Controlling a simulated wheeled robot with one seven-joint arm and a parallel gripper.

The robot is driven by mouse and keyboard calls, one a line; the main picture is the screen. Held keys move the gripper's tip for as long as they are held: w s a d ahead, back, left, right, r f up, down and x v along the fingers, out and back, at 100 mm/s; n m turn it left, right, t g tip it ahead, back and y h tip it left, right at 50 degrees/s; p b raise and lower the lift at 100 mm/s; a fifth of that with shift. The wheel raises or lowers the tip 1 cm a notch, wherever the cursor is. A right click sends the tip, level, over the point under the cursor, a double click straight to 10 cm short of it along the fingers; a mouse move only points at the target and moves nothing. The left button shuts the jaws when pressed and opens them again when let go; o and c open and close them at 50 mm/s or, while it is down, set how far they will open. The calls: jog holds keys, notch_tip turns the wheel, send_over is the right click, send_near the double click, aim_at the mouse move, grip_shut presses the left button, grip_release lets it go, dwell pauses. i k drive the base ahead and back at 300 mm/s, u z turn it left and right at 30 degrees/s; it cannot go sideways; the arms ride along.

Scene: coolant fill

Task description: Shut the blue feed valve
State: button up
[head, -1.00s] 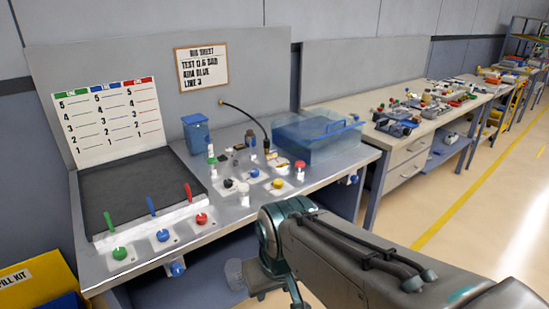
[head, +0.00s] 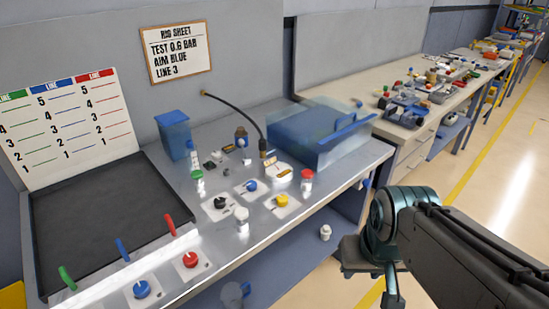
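Two round blue knobs show on the metal bench top. One blue knob (head: 141,289) sits on a white plate at the near front edge, beside a red knob (head: 190,259). Behind it a blue lever (head: 122,250) stands on the white rim of the dark tray. The other blue knob (head: 251,185) sits farther back, between a black knob (head: 219,203) and a yellow knob (head: 282,201). I cannot tell from their looks whether either knob is open or shut. My arm is at the lower right, right of the bench and clear of both knobs.
A blue translucent tub (head: 318,140), a blue bin (head: 174,135) and small bottles, one green-capped (head: 197,180), crowd the bench's back half. A thin black hose arches over it. A second bench (head: 440,105) holds many parts. The floor at right is clear.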

aim_at(252, 185)
jog(key=u, duration=0.3)
jog(key=i, duration=0.85)
jog(key=u, duration=0.55)
